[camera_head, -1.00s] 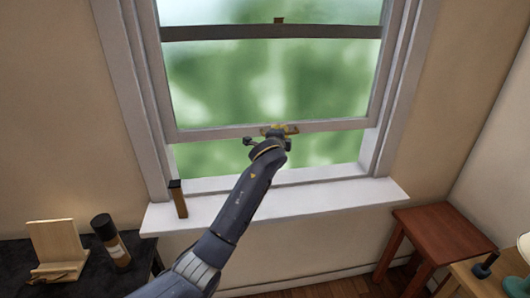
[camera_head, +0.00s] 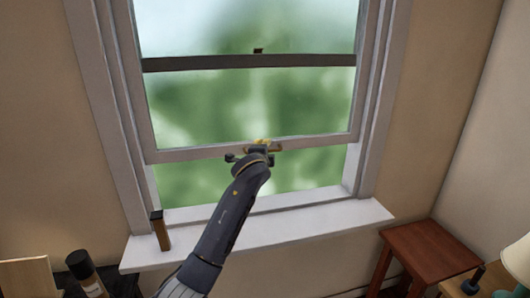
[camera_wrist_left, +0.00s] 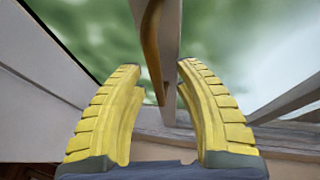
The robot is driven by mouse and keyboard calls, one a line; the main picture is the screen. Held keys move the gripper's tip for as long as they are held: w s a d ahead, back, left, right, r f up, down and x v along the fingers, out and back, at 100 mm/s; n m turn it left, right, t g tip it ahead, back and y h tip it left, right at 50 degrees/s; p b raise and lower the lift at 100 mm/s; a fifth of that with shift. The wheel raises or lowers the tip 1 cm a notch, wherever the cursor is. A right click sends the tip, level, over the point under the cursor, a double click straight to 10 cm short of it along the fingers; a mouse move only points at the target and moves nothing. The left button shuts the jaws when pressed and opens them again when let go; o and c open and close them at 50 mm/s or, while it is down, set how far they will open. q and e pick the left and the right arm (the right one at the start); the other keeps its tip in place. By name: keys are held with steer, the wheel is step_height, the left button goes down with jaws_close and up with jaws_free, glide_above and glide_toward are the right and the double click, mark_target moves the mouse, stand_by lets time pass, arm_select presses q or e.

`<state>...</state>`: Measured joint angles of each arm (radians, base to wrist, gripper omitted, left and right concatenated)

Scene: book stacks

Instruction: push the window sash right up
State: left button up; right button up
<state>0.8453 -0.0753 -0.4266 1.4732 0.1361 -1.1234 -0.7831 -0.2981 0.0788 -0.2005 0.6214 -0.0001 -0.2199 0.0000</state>
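The window sash (camera_head: 210,151) has a pale frame and is partly raised, with a gap between its bottom rail and the white sill (camera_head: 290,222). A brass handle (camera_wrist_left: 151,50) is on the bottom rail, which also shows in the left wrist view (camera_wrist_left: 169,35). My left gripper (camera_head: 262,146) is at the middle of this rail. Its yellow fingers (camera_wrist_left: 158,75) stand apart on either side of the handle and rail; I see no clear clamping. My arm hides part of the sill. My right gripper is not in view.
A wooden block with a dark top (camera_head: 160,231) stands at the sill's left end. A dark bottle (camera_head: 86,272) and a wooden board (camera_head: 27,275) are at lower left. A red-brown stool (camera_head: 430,250) and a lamp (camera_head: 517,258) are at right.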

arm_select(q)
steer(key=v, duration=1.2)
steer(key=shift+f, duration=0.1)
stand_by(0.4)
